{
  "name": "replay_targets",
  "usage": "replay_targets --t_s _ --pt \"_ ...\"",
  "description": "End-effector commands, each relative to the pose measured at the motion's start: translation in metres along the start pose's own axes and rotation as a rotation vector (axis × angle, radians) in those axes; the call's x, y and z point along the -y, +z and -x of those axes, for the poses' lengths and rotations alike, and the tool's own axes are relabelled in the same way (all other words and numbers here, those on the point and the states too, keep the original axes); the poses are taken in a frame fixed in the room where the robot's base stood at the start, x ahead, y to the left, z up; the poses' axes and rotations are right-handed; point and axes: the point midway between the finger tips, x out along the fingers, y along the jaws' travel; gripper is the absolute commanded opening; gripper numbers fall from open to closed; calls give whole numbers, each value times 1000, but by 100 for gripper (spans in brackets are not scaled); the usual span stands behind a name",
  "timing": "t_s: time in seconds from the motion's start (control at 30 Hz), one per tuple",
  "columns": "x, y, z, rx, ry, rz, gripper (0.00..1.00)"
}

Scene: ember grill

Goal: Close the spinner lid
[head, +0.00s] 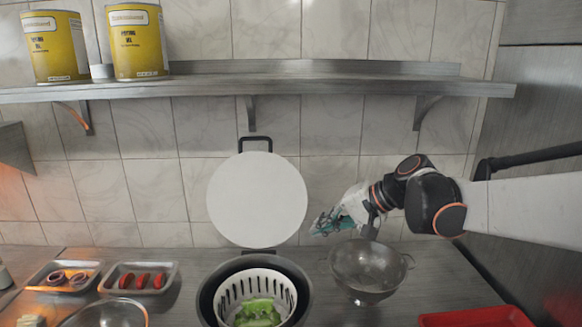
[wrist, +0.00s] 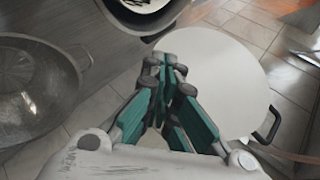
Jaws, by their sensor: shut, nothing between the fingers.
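The spinner lid (head: 257,200) is a white disc with a dark handle at its top edge. It stands open and upright behind the spinner, near the tiled wall. The spinner (head: 209,298) is a dark bowl with a white slotted basket (head: 232,290) holding green leaves. My gripper (head: 318,228) is right of the lid and above the counter, shut and empty. In the wrist view, my gripper (wrist: 166,65) has teal fingers and overlaps the lid (wrist: 225,75) in the picture. I cannot tell whether it touches the lid. The lid's handle (wrist: 268,126) shows at lower right there.
A metal colander (head: 368,268) stands right of the spinner, below my gripper. Trays with onion (head: 64,276) and red pieces (head: 138,278) sit at left. A red tray (head: 475,317) is at front right. A shelf (head: 300,83) with yellow cans (head: 137,42) runs above.

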Motion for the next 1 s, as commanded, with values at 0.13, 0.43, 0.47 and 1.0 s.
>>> replay_targets --t_s 0.13,0.43,0.47,1.0 --pt "25 -50 0 48 -129 -73 0" --pt "43 -139 3 142 -401 -177 0" --pt "43 -146 4 151 -427 -184 0" --pt "37 -191 3 214 -623 -220 0"
